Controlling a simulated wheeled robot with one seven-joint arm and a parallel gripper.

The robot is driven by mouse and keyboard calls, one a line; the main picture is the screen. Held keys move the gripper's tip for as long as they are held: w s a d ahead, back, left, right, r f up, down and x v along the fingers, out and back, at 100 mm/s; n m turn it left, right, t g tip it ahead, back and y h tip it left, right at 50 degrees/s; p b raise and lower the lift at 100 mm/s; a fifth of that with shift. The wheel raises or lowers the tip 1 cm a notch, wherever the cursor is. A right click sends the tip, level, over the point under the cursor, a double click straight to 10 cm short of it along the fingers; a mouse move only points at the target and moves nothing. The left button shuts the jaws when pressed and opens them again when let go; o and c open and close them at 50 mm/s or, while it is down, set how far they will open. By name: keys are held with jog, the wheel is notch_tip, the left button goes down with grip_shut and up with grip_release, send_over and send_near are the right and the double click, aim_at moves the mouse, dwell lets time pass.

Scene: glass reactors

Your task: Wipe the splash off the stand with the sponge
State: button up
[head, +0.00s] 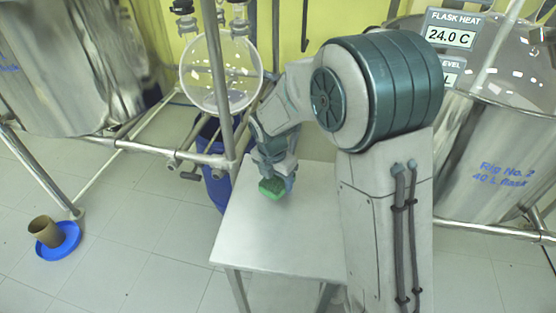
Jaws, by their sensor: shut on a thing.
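A green sponge (271,188) is held in my gripper (277,180), low over the far left part of a pale grey stand (262,240). My gripper points down and is shut on the sponge. I cannot tell whether the sponge touches the stand top. No splash shows on the part of the stand top in view. My arm hides the right side of the stand.
A round glass flask (221,75) hangs in a metal frame (218,100) behind the stand. A blue container (216,185) is behind its left edge. A brown cup (46,232) stands on a blue dish (66,243) on the floor. Large steel vessels stand on both sides.

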jog(key=shift+r+p, duration=1.75)
jog(key=shift+r, duration=0.65)
